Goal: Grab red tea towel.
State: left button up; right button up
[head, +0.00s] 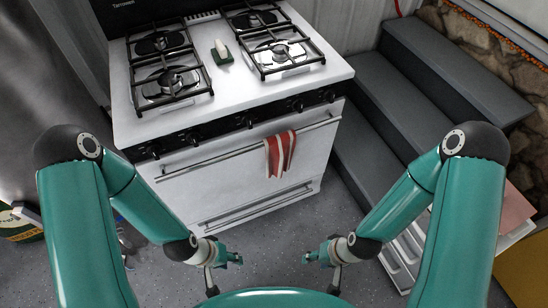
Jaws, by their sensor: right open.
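The red tea towel (280,153), with pale stripes, hangs folded over the oven door's handle bar (222,155), right of the bar's middle. The oven is the front of a white stove (240,100). My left gripper (232,259) is low in front of the stove, apart from the towel and below it to the left. Its fingers are small and I cannot tell whether they are apart. My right gripper (310,258) is open and empty, low in front of the stove, below the towel and slightly to its right. Neither gripper touches the towel.
Black grates (165,75) and a small green holder with a white object (222,52) are on the stove top. Dark grey steps (420,85) rise at the right. White drawers (405,255) stand at the lower right. Grey floor (275,225) is clear between my arms.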

aim_at(280, 147)
jog(key=z, duration=0.6)
jog(key=i, duration=0.55)
jog(key=z, duration=1.2)
jog(key=i, duration=0.2)
jog(key=u, duration=2.9)
jog(key=k, duration=0.5)
jog(key=u, duration=0.15)
jog(key=i, duration=0.5)
jog(key=u, duration=0.05)
